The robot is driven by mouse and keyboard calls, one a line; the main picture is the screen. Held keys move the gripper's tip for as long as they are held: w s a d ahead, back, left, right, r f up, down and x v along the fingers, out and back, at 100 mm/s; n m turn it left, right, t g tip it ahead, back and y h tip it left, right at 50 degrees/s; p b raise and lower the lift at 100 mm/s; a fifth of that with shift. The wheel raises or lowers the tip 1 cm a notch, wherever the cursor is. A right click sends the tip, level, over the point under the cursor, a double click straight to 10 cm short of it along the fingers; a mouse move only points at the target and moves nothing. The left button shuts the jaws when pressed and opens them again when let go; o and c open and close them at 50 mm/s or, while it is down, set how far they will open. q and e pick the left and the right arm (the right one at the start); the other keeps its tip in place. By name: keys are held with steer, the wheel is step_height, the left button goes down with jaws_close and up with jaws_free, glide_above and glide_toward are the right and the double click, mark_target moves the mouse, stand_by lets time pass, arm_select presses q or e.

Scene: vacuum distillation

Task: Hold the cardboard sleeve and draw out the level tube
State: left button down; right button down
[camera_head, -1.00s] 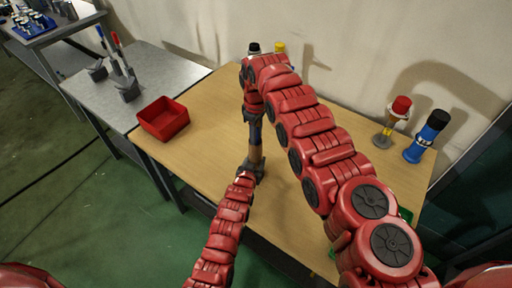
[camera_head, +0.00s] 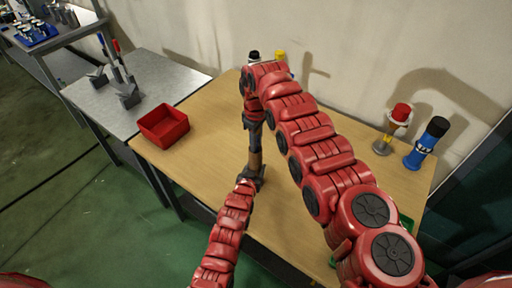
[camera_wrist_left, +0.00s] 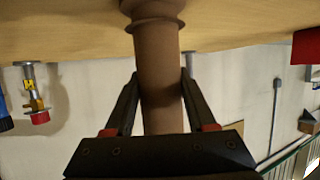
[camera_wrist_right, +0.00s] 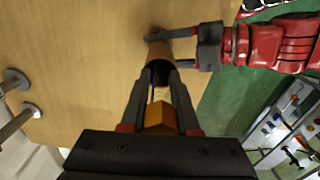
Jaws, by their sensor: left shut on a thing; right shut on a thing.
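The brown cardboard sleeve (camera_head: 255,160) stands roughly upright above the wooden table. My left gripper (camera_head: 254,176) is shut around it. In the left wrist view the sleeve (camera_wrist_left: 158,70) runs between the fingers, with a flared ring near the top. My right gripper (camera_head: 254,118) is above the sleeve, pointing down. In the right wrist view its fingers are close together at the sleeve's dark open end (camera_wrist_right: 160,72). An orange piece (camera_wrist_right: 160,117) shows between them, probably part of the level tube. The rest of the tube is hidden.
A red open bin (camera_head: 163,122) sits at the table's left edge. Black- and yellow-topped items stand behind my right arm. A metal side table (camera_head: 150,68) adjoins at left.

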step_height(320, 180, up, 10)
steer(key=shift+f, duration=0.1)
arm_select(q)
steer(key=shift+c, duration=0.7)
jaws_free()
steer(key=shift+s, duration=0.15)
steer(key=v, duration=1.1)
steer(key=shift+s, duration=0.35)
steer(key=shift+a+r, duration=0.1)
steer(key=shift+o, duration=0.7)
